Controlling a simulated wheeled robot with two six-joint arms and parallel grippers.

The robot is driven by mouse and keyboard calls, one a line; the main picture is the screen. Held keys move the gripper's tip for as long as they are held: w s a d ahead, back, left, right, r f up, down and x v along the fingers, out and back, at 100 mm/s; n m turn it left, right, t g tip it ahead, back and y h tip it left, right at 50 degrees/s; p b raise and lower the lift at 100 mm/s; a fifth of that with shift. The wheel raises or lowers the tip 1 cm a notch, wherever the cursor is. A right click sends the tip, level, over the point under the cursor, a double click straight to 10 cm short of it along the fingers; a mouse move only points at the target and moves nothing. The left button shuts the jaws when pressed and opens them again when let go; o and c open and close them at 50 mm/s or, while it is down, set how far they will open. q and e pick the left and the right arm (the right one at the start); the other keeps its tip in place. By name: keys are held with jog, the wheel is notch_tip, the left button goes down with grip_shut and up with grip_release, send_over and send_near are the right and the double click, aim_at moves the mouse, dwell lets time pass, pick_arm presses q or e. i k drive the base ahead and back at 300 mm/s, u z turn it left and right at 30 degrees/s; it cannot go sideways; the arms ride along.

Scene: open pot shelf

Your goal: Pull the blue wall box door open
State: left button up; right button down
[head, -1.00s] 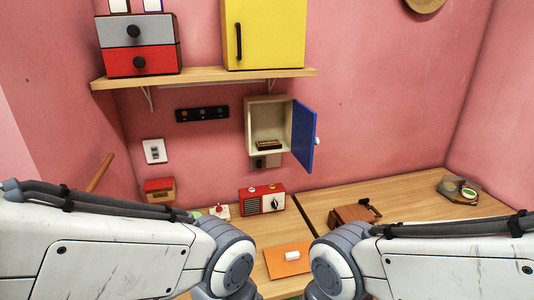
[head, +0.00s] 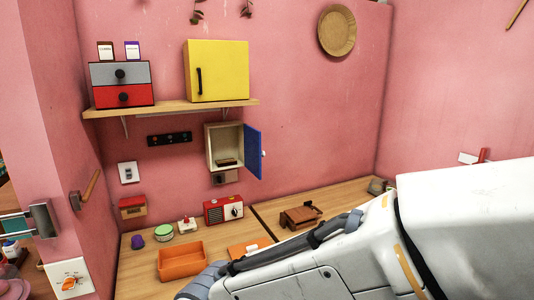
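The blue door (head: 252,150) of the small wall box (head: 209,146) stands wide open, swung out to the right on its hinge side, with a pale round knob (head: 263,153) on its face. The box has a cream interior with a small brown item (head: 227,161) lying on its floor. It hangs on the pink wall just below the wooden shelf. One of my arms crosses the lower right, below and apart from the door. Neither gripper's fingers show in the head view.
A yellow cabinet (head: 217,70) and a drawer unit (head: 122,85) stand on the shelf (head: 170,108). On the counter are a red radio (head: 223,209), an orange tray (head: 182,262) and a brown wooden item (head: 300,216). The wall right of the door is clear.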

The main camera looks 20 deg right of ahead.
aim_at(253, 154)
jog(key=z, duration=0.75)
jog(key=i, duration=1.35)
jog(key=u, duration=0.2)
